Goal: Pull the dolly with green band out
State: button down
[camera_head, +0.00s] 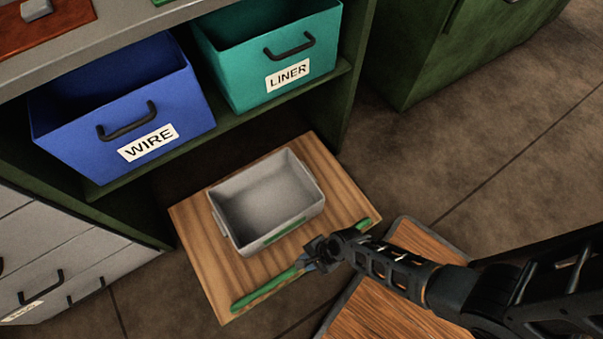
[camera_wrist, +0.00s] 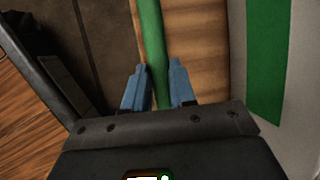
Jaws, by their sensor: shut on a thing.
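The dolly (camera_head: 203,260) is a flat wooden board on the floor, partly out from under the green shelf unit. A green bar (camera_head: 262,292) runs along its front edge; it also shows in the wrist view (camera_wrist: 152,35). A grey bin (camera_head: 226,232) with a green band (camera_head: 284,231) sits on the dolly; its side and green band show at the right of the wrist view (camera_wrist: 266,60). My gripper (camera_head: 312,262) is at the middle of the green bar. In the wrist view its blue fingers (camera_wrist: 160,85) are shut around the bar.
A blue bin labelled WIRE (camera_head: 70,110) and a teal bin labelled LINER (camera_head: 235,70) stand on the shelf above. Grey drawers (camera_head: 75,262) are at left. A wooden-topped surface with a dark rim (camera_head: 385,312) lies close in front. Floor (camera_head: 500,130) is open at right.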

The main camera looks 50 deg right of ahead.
jog(key=shift+s+a, duration=0.15)
jog(key=shift+s, duration=0.4)
jog(key=shift+s+a, duration=0.15)
jog(key=shift+s, duration=0.4)
jog(key=c, duration=0.9)
grip_release()
jog(key=shift+w, duration=0.1)
jog(key=shift+p+v, duration=2.1)
jog(key=shift+v, duration=1.75)
